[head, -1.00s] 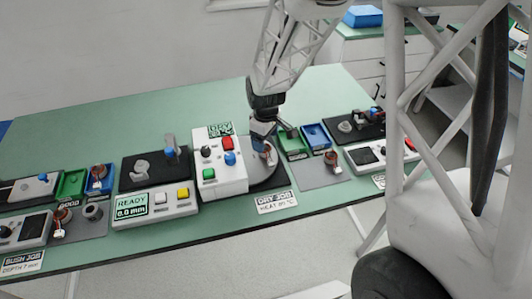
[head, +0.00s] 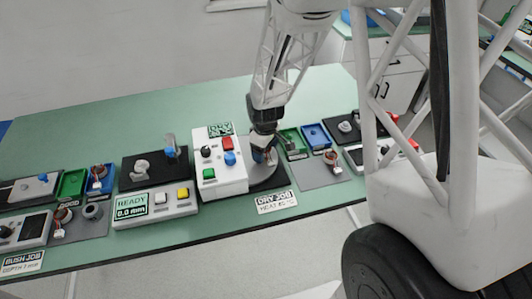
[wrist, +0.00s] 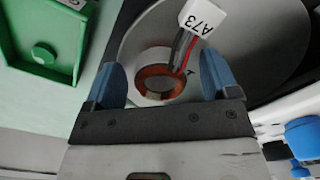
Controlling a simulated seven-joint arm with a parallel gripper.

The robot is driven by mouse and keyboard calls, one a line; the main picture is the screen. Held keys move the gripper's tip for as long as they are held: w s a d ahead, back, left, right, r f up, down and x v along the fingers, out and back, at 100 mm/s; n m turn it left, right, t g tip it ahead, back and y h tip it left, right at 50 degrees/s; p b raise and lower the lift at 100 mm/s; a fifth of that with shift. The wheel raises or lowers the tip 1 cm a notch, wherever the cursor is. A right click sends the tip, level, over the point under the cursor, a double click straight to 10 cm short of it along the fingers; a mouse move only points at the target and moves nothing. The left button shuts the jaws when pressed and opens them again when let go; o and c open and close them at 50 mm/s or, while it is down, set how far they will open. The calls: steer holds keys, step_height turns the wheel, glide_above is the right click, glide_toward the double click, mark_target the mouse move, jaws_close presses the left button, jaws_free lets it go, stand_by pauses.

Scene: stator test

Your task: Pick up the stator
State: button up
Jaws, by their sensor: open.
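A stator (wrist: 178,84), a short ring with copper windings, red and black leads and a white A73 tag (wrist: 205,17), sits on a grey round plate (wrist: 262,45) in the wrist view. My gripper (wrist: 161,66) is open, with its blue fingers on the left and right of the stator. I cannot tell whether either finger touches it. In the head view my gripper (head: 264,156) is low over the dark plate beside the white button box, and it mostly hides the stator there.
The white box (head: 218,163) with coloured buttons stands close left of my gripper. Green (head: 291,141) and blue (head: 316,137) trays lie to its right. Another stator (head: 331,158) is on a grey mat. More stations fill the left bench. The bench's back left is clear.

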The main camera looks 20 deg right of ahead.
stand_by(0.3)
steer(key=c, duration=1.1)
steer(key=shift+r, duration=0.2)
steer(key=shift+c, duration=0.2)
steer(key=shift+r, duration=0.9)
steer(key=shift+s+r, duration=0.45)
steer(key=shift+r, duration=0.25)
steer(key=s, duration=0.5)
steer(key=s+r, duration=0.1)
steer(key=s, duration=0.9)
steer(key=shift+d+r, duration=0.1)
steer(key=shift+r, duration=0.1)
steer(key=shift+s, duration=0.1)
